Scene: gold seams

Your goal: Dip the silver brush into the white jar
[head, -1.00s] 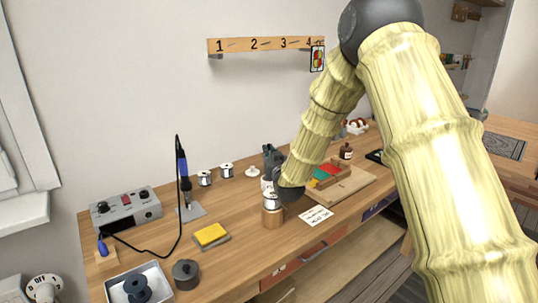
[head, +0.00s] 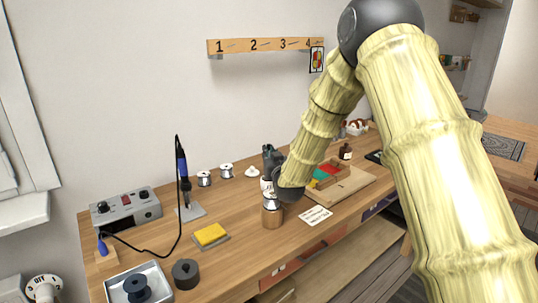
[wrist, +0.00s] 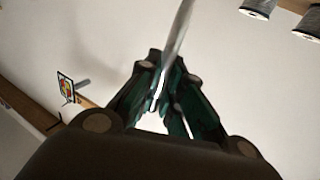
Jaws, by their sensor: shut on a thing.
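My gripper (head: 272,157) is at the middle of the workbench in the head view, partly hidden by my arm. In the wrist view my gripper (wrist: 165,95) is shut on a thin silver-grey shaft (wrist: 181,28), which appears to be the silver brush. Its bristles cannot be made out. A white jar-like thing (head: 265,184) shows just below the gripper in the head view, mostly hidden by the gripper and my arm. I cannot tell whether the brush touches it.
A wooden cylinder with a silver top (head: 272,216) stands in front of the gripper. A small white lid-like piece (head: 252,171) and metal spools (head: 204,178) lie to the left.

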